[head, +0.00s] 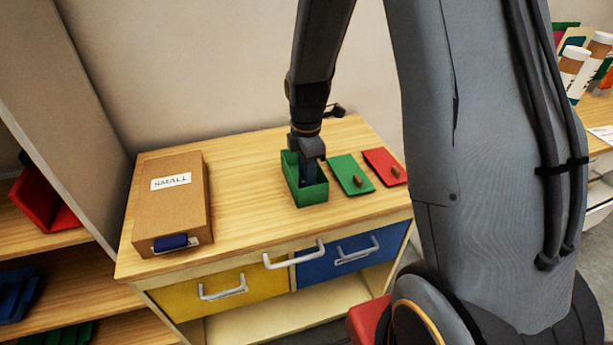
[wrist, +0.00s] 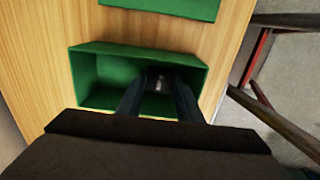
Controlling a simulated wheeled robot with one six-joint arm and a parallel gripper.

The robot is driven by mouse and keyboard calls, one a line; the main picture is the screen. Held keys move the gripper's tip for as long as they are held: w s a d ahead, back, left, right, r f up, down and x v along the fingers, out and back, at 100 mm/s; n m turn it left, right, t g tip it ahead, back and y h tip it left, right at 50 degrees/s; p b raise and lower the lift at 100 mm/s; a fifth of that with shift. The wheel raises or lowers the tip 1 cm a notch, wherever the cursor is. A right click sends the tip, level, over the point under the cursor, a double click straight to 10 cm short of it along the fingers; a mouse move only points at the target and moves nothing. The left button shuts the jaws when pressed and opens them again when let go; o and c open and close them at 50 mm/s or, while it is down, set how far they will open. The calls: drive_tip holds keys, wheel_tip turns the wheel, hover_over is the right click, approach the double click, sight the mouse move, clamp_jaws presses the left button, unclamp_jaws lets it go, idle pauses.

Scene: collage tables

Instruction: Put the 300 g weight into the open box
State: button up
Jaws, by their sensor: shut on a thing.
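The open green box (head: 313,194) stands on the wooden cabinet top, with its walls also showing in the wrist view (wrist: 88,78). My gripper (head: 307,176) points down into it. In the wrist view, my two dark fingers (wrist: 159,95) are inside the box, toward its right part. They are shut on a small dark piece with a pale mark, which looks like the weight (wrist: 159,82). Its mark is too small to read. I cannot tell whether it touches the box floor. In the head view, the weight is hidden by the gripper and the box walls.
A green lid (head: 345,169) and a red lid (head: 379,163), each with a brown knob, lie right of the box. A brown carton marked SMALL (head: 170,205) lies at the left. Yellow (head: 190,312) and blue (head: 350,262) drawers are below. The cabinet top between carton and box is clear.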

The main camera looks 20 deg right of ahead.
drive_tip(key=o, duration=1)
drive_tip(key=shift+f, duration=0.1)
wheel_tip(320, 180, up, 12)
drive_tip(key=b, duration=0.3)
drive_tip(key=s+f+m+t, duration=0.1)
drive_tip(key=s+f+m, duration=0.4)
drive_tip(key=s+m, duration=0.9)
drive_tip(key=shift+s+f+m, duration=0.15)
drive_tip(key=shift+f+m, duration=0.05)
drive_tip(key=shift+m, duration=1.8)
drive_tip(key=shift+a, duration=0.1)
